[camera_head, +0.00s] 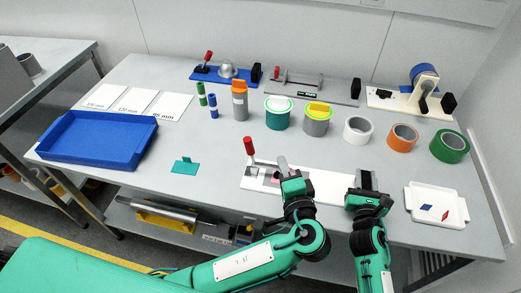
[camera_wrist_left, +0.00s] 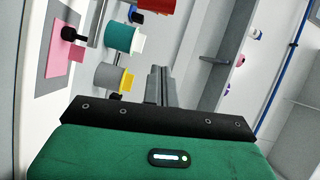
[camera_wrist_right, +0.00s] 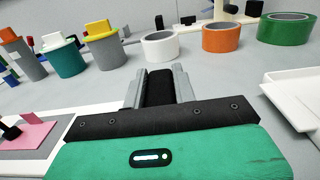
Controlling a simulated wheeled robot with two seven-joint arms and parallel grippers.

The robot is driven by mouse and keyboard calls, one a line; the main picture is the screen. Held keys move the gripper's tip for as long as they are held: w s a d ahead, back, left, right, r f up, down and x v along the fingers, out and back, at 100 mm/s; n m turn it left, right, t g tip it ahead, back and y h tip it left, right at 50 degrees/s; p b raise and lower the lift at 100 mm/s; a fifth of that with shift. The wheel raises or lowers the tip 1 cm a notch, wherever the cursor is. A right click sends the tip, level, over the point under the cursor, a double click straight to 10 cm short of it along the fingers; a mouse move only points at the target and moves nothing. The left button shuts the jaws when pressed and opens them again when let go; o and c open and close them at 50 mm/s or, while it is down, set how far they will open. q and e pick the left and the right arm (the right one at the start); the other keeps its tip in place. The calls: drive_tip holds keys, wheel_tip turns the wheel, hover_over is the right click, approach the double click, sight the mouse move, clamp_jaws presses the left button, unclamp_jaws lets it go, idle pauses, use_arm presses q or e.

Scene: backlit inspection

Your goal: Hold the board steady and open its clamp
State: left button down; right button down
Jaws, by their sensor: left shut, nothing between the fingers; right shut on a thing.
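The white board (camera_head: 328,183) lies near the table's front edge. Its clamp, at the left end, has a red handle (camera_head: 248,146) standing upright. A pink pad (camera_wrist_right: 28,134) with a black clamp tip over it shows in the right wrist view; the pink pad also shows in the left wrist view (camera_wrist_left: 66,42). My left gripper (camera_head: 282,161) is shut and empty, above the board just right of the red handle and apart from it. My right gripper (camera_head: 366,178) is shut on the black block (camera_wrist_right: 160,87) at the board's right end. The gripper hides part of that block.
A white tray (camera_head: 425,192) with a red and a blue piece lies right of my right gripper. Behind the board stand canisters and tape rolls, including a white roll (camera_head: 357,130). A blue bin (camera_head: 72,150) and a teal bracket (camera_head: 185,166) are to the left.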

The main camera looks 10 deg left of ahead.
drive_tip(key=shift+f, duration=0.2)
use_arm(q)
drive_tip(key=w+a+f, duration=0.2)
drive_tip(key=w+a, duration=0.3)
drive_tip(key=a, duration=0.2)
drive_tip(key=shift+w+f, duration=0.15)
drive_tip(key=shift+w, duration=0.1)
idle(0.5)
drive_tip(key=shift+a+n+h, duration=0.25)
drive_tip(key=shift+n+h, duration=0.05)
drive_tip(key=shift+n, duration=0.1)
